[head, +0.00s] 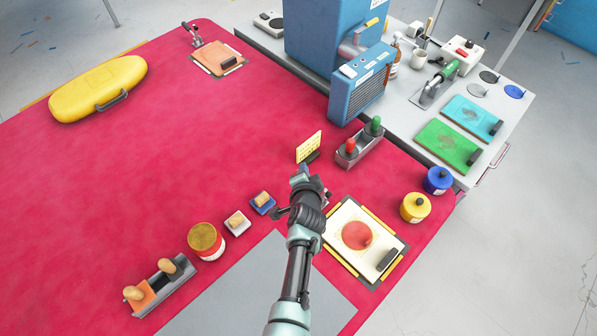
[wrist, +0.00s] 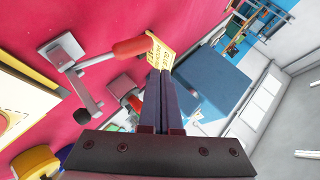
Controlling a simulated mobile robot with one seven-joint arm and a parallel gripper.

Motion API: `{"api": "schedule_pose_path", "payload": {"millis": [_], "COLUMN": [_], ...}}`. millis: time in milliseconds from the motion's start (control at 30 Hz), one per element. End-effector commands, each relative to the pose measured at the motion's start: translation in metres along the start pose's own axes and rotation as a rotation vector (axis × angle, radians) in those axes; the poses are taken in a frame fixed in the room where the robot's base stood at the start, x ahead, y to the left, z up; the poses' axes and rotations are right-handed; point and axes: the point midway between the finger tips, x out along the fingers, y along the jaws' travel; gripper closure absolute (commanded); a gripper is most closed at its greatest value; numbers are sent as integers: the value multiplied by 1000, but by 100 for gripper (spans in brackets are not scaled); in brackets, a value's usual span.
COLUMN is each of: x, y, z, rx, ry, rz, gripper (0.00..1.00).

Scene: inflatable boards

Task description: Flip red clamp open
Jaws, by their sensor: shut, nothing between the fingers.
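A clamp with a red handle (wrist: 131,47) shows in the wrist view, at upper left of the fingertips. Its metal arm (wrist: 95,61) runs to a grey bracket (wrist: 86,97). The handle's end lies close to the fingertips in the picture; I cannot tell whether they touch. In the head view my gripper and forearm hide most of this clamp. My gripper (wrist: 158,80) is shut and empty, and its fingers point towards the yellow card. In the head view my gripper (head: 300,172) is left of the white framed board with a red disc (head: 357,234).
A yellow card (head: 309,146) stands just beyond my gripper. A grey holder with red and green knobs (head: 362,149) is to its right. Small wooden-topped blocks (head: 263,202) and a red-yellow can (head: 206,240) are to the left.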

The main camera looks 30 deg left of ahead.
Motion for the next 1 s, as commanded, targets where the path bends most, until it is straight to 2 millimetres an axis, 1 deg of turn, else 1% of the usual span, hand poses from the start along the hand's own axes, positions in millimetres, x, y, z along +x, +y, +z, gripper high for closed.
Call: {"api": "schedule_pose_path", "payload": {"millis": [33, 100, 200, 533, 700, 800, 1000], "x": [-8, -18, -33, -75, -89, -94, -96], "y": [-15, -15, -21, -38, -43, -45, -46], "z": [-13, -8, -7, -4, -3, -2, -2], "rx": [1, -2, -2, -1, 0, 0, 1], "ry": [5, 0, 1, 3, 3, 2, 3], "rz": [-3, -1, 0, -1, -1, 0, 0], "gripper": [100, 100, 100, 100, 100, 100, 100]}}
